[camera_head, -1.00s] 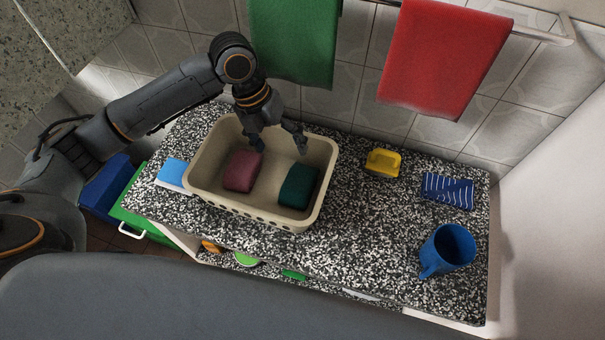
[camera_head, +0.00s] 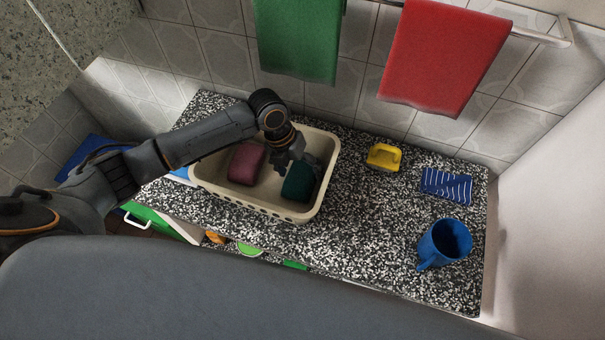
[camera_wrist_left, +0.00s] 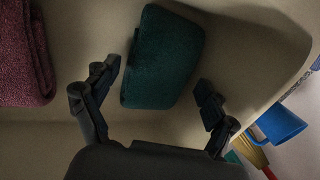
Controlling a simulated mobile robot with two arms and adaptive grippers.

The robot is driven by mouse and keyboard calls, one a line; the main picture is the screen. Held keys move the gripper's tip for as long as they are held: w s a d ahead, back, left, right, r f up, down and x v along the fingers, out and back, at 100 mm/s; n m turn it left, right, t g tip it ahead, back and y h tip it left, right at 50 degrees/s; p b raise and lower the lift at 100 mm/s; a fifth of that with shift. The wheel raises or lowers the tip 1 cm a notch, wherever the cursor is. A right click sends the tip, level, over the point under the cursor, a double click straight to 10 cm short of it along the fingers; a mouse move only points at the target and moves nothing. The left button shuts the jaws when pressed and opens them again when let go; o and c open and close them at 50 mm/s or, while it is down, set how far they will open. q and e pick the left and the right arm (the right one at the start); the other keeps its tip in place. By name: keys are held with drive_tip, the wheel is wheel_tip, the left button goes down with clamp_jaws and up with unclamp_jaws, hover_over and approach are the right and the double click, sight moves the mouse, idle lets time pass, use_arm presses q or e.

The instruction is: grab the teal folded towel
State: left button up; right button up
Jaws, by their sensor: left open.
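The teal folded towel (camera_head: 299,182) lies in the right part of a beige basket (camera_head: 325,175) on the speckled counter. In the left wrist view the towel (camera_wrist_left: 164,58) sits just ahead of and between the fingers of my left gripper (camera_wrist_left: 158,92). That gripper is open, with a gap between the towel and the right finger. In the head view the left gripper (camera_head: 297,158) reaches down into the basket at the towel's upper end, and the arm partly hides it. I cannot tell whether a finger touches the towel. My right gripper is not in view.
A maroon folded towel (camera_head: 247,163) lies left of the teal one in the basket. Right of the basket are a yellow object (camera_head: 383,157), a blue striped item (camera_head: 446,186) and a blue mug (camera_head: 444,244). Green (camera_head: 296,40) and red (camera_head: 441,55) towels hang behind.

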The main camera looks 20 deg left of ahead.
use_arm(q)
drive_tip(key=c, duration=1)
